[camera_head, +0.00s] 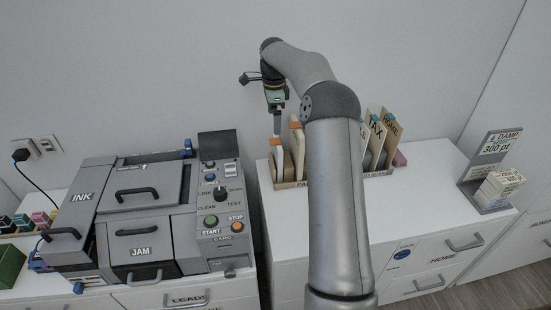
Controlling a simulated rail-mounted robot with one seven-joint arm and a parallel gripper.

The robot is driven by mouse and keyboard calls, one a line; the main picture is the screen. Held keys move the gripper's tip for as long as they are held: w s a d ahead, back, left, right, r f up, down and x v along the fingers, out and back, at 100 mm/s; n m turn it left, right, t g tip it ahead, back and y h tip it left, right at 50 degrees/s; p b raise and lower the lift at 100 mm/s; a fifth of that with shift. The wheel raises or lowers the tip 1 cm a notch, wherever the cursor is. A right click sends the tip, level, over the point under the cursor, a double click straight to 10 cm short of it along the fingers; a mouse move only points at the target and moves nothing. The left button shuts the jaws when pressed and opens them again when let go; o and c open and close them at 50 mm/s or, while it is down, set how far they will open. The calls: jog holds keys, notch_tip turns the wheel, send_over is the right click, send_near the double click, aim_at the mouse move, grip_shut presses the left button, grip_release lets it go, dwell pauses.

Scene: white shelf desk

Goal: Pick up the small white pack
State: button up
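Small white packs (501,186) with dark print are stacked on a grey stand at the far right of the white desk. I cannot tell which single one is the small white pack. My gripper (278,124) points down above the left end of a wooden rack, far to the left of the packs. Its fingers look narrow and close together, but they are too small to tell if they are open or shut. The upright white and orange pieces (278,160) in the rack are just below it. My arm hides the middle of the rack.
The wooden rack (289,184) holds upright folders (377,138). A grey printer-like machine (140,215) with handles and buttons stands at left. The grey stand (494,207) has a tall sign panel. The desk top between rack and stand (435,185) is clear.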

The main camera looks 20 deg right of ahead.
aim_at(273, 141)
notch_tip(273, 141, down, 13)
jog(key=shift+a+r+p, duration=0.1)
jog(key=shift+r+p, duration=0.05)
jog(key=shift+p, duration=0.95)
jog(key=c, duration=0.6)
